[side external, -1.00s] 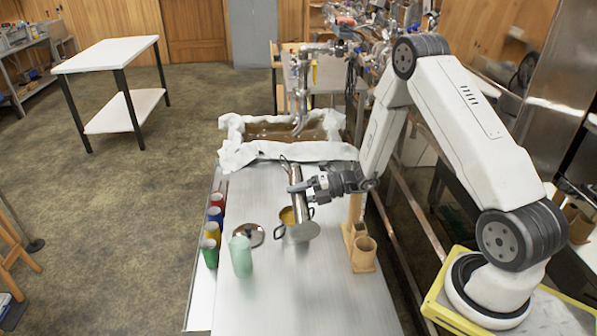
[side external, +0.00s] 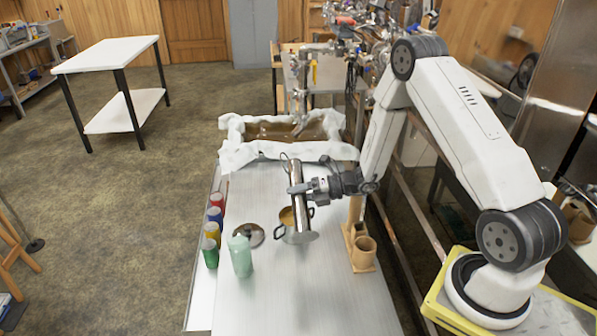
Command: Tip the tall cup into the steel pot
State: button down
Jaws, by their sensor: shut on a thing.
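My gripper (side external: 303,188) is shut on the tall cup (side external: 298,205), a slim steel cylinder, in the side external view. A flat round disc shows at the cup's lower end. The cup is held over or just in front of the steel pot (side external: 282,221) and hides part of it. I cannot tell whether they touch. The pot stands on the steel bench, with its side handles and something amber inside showing. The cup's exact tilt and its contents are hard to tell.
A round metal lid (side external: 252,236) and a pale green cup (side external: 241,256) stand left of the pot. Several coloured containers (side external: 212,230) line the bench's left edge. A wooden holder (side external: 363,252) is at the right. The bench front (side external: 300,300) is clear.

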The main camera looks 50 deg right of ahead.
aim_at(292, 167)
jog(key=shift+w+d+f+n+t, duration=0.15)
jog(key=shift+f+n+t, duration=0.15)
jog(key=shift+f+n, duration=0.25)
jog(key=shift+w+d+r+n+t+h, duration=0.15)
jog(key=shift+r+n+t, duration=0.05)
jog(key=shift+r+n, duration=0.25)
jog(key=shift+w+d+r+n+t+h, duration=0.1)
jog(key=shift+w+r+n+t, duration=0.1)
jog(key=shift+r+n, duration=0.25)
jog(key=shift+w+d+r+n+t+h, duration=0.1)
jog(key=shift+d+r+n+t+h, duration=0.1)
jog(key=shift+r+n, duration=0.25)
jog(key=shift+w+d+r+n+t+b, duration=0.25)
jog(key=shift+w+d+n, duration=0.1)
jog(key=shift+n, duration=0.4)
jog(key=shift+w+d+r+n+t+b, duration=0.2)
jog(key=shift+w+r+n+t, duration=0.1)
jog(key=shift+n, duration=0.45)
jog(key=shift+w+d+n, duration=0.35)
jog(key=shift+d+n, duration=0.05)
jog(key=shift+n, duration=0.3)
jog(key=shift+w+d+r+n+t, duration=0.25)
jog(key=shift+r+n, duration=0.2)
jog(key=shift+n, duration=0.05)
jog(key=shift+w+d+r+n+t, duration=0.2)
jog(key=shift+w+r+n, duration=0.05)
jog(key=shift+r+n, duration=0.25)
jog(key=shift+w+d+r+n, duration=0.35)
jog(key=shift+w+d+n, duration=0.15)
jog(key=shift+n, duration=0.4)
